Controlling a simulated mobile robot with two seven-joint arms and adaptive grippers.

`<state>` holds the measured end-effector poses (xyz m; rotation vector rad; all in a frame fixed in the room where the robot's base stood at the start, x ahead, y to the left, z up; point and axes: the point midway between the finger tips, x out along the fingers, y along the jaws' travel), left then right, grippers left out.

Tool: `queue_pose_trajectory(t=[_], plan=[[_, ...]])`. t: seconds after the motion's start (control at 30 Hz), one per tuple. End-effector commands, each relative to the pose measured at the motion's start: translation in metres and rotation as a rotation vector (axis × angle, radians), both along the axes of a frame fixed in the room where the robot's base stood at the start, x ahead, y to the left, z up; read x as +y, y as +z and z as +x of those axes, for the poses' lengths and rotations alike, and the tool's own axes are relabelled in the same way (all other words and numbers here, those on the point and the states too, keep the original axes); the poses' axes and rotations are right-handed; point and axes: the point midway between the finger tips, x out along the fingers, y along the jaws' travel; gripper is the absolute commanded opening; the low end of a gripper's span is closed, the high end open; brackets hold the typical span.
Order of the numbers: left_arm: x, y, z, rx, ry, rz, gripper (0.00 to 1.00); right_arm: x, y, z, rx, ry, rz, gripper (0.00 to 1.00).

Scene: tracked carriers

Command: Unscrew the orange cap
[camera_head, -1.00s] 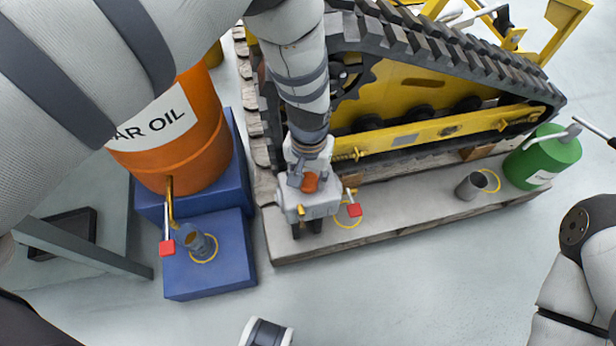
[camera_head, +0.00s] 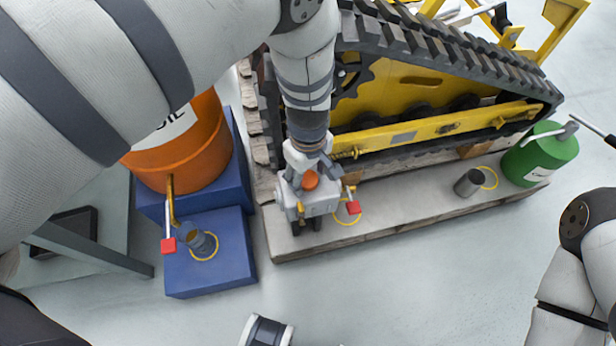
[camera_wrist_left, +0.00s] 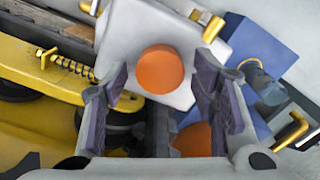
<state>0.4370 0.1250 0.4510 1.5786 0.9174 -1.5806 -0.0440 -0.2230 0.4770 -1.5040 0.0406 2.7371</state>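The orange cap (camera_head: 310,180) is round and sits on top of a light grey housing (camera_head: 322,203) at the left end of the stone slab. In the left wrist view the cap (camera_wrist_left: 160,69) shows whole, between my finger pads. My left gripper (camera_head: 309,163) points down over the housing. Its two fingers (camera_wrist_left: 162,82) are apart, one on each side of the cap, with visible gaps. I cannot tell how far the tips are above it.
A yellow tracked carrier (camera_head: 420,85) stands behind the slab (camera_head: 405,205). An orange oil drum (camera_head: 185,155) and a blue stand (camera_head: 210,270) with a grey cup (camera_head: 200,243) are left. A metal cup (camera_head: 468,183) and green can (camera_head: 540,155) are right.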

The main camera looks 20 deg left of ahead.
Motion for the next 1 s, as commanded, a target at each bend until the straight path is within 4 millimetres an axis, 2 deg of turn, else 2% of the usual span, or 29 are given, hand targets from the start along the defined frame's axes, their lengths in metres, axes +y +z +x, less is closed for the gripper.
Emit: queue_pose_trajectory(t=[0.23,0.3,0.37,0.6,0.77,1.0], plan=[[0.000,0.000,0.000,-0.001,-0.006,0.001,0.57,0.000,0.000,0.000,0.000,0.000,0.000,0.40],[0.001,0.001,0.000,-0.001,-0.066,-0.001,0.57,0.000,0.002,0.001,-0.003,0.000,0.000,0.40],[0.001,0.002,0.001,-0.002,-0.187,0.000,0.57,0.000,0.005,0.002,-0.007,0.000,0.000,0.40],[0.001,0.002,0.001,-0.003,-0.770,0.000,0.57,0.000,0.013,0.006,-0.019,0.000,0.000,0.40],[0.000,0.001,0.000,-0.002,-0.943,0.000,0.57,0.000,0.014,0.006,-0.020,0.000,0.000,0.40],[0.001,0.001,0.000,-0.003,-1.521,-0.001,0.57,0.000,0.017,0.008,-0.026,0.000,0.000,0.40]])
